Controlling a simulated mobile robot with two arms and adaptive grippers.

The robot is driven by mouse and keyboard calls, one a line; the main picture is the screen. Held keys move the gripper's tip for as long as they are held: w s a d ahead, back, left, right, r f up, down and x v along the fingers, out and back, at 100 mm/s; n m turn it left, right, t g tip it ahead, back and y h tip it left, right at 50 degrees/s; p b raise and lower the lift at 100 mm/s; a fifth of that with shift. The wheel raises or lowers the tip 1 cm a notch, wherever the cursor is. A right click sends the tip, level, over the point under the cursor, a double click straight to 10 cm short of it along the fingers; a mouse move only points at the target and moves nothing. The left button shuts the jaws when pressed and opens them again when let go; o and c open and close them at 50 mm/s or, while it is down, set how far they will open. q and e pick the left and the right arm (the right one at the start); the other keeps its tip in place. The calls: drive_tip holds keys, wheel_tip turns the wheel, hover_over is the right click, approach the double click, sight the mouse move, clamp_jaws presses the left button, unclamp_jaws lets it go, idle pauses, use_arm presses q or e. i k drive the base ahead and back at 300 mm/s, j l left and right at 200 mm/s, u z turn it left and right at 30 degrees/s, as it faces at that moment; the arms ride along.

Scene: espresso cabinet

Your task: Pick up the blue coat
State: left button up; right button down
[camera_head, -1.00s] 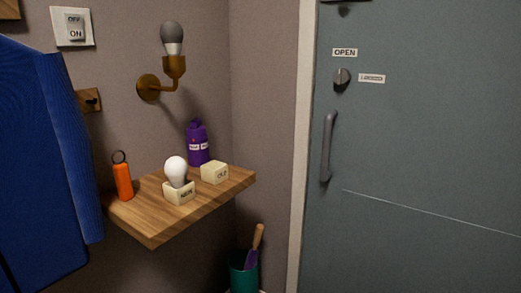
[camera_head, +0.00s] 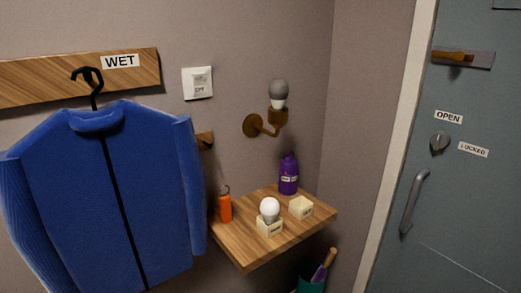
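The blue coat (camera_head: 125,190) hangs at the left of the head view. It has a dark line down its front and its lower edge is cut off by the frame. It hangs from a black hanger (camera_head: 92,88) whose hook is in front of a wooden board (camera_head: 40,82) on the wall. Neither of my grippers shows in this view.
A wooden shelf (camera_head: 245,253) right of the coat holds an orange item (camera_head: 225,208), a white bulb (camera_head: 269,208), a small block (camera_head: 301,207) and a purple bottle (camera_head: 288,175). A wall lamp (camera_head: 266,126) is above. A grey door (camera_head: 470,210) stands at the right.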

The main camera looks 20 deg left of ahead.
sight(112, 198)
drive_tip(key=u, duration=3)
drive_tip(key=z, duration=1.45)
drive_tip(key=i+l, duration=0.35)
drive_tip(key=i, duration=0.2)
